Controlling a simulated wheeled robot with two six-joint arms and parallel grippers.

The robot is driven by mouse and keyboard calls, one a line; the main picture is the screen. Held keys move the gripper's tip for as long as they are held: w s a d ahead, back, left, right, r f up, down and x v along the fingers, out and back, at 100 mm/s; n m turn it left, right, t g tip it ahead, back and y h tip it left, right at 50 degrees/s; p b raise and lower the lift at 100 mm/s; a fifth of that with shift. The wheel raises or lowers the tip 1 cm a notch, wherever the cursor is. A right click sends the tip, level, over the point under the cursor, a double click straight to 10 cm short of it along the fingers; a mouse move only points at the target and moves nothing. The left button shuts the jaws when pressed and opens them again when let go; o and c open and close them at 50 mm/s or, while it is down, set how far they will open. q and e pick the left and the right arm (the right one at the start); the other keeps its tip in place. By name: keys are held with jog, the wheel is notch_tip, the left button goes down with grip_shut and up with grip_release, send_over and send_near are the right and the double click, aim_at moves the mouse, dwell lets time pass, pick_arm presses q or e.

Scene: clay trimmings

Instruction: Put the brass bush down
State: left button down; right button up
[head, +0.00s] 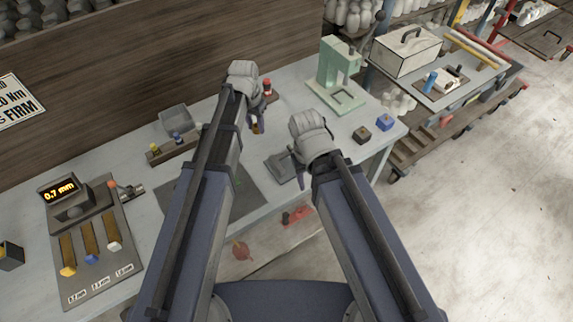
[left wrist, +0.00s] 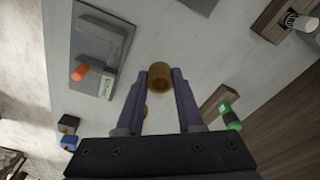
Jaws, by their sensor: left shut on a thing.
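The brass bush (left wrist: 161,76) is a short golden-brown ring between the fingertips of my left gripper (left wrist: 163,84) in the left wrist view. In the head view my left gripper (head: 256,120) is over the back part of the bench, with a small brass-coloured bit of the bush (head: 255,128) at its fingers. The gripper is shut on the bush. I cannot tell how high the bush is above the bench (head: 215,98). My right gripper (head: 297,169) is over the front of the bench by a dark grey plate (head: 283,167); its finger gap is unclear.
A green press (head: 340,76) stands at the back right, with a brown block (head: 361,134) and a blue block (head: 385,122) in front. A gauge showing 0.7 mm (head: 64,192) is at far left.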

aim_at(289, 167)
pick_arm(q)
jog(key=s+d+r+m, duration=0.1)
jog(key=s+d+m, duration=0.65)
jog(key=d, duration=0.25)
jog(key=shift+m+h, duration=0.3)
jog(key=shift+m, duration=0.15)
notch_tip(289, 167, down, 10)
jog(key=b, duration=0.9)
jog(key=shift+w+d+f+b, duration=0.1)
jog(key=shift+w+f+b, duration=0.05)
jog(key=shift+b, duration=0.2)
jog(key=c, duration=1)
grip_release()
jog(key=shift+o, duration=0.9)
